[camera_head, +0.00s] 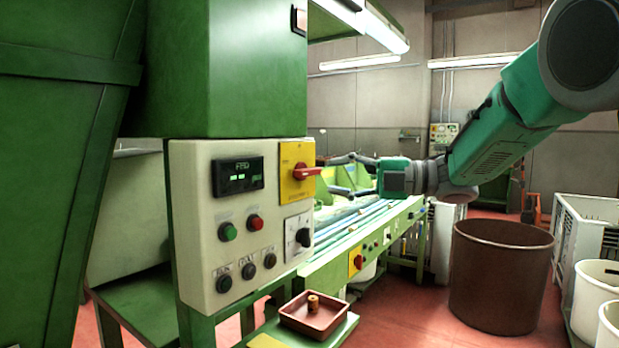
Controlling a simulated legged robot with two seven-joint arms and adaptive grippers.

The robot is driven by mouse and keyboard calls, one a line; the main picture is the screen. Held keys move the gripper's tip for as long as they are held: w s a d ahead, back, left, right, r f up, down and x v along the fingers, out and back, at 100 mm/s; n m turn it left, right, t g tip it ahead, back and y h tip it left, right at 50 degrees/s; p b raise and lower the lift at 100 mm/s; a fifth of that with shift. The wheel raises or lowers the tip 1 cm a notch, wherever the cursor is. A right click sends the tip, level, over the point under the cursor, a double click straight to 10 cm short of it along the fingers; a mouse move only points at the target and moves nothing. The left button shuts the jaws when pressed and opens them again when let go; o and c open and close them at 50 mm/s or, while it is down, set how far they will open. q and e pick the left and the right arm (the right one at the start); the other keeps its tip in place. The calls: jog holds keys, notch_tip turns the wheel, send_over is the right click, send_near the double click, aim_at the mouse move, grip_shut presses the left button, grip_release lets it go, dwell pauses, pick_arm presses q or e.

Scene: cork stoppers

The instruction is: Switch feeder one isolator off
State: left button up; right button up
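A cream control panel (215,275) fills the left middle. On its upper right, a yellow plate (291,155) carries a red rotary handle (306,172) lying roughly horizontal. The plate's lettering is too small to read, so I cannot confirm it is feeder one's isolator. My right gripper (334,175) reaches in from the right, its fingers spread and pointing left towards the red handle. The fingers look empty and apart from the handle, though the depth gap is hard to judge. My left gripper is not in view.
The panel also has a lit display (238,176), a green button (228,232), a red button (255,223) and a black knob (303,238). Another red switch (358,261) is on the conveyor side. A red tray (314,316) holding a cork sits below. A brown bin (500,275) stands right.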

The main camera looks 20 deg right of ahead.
jog(key=shift+v, duration=2.55)
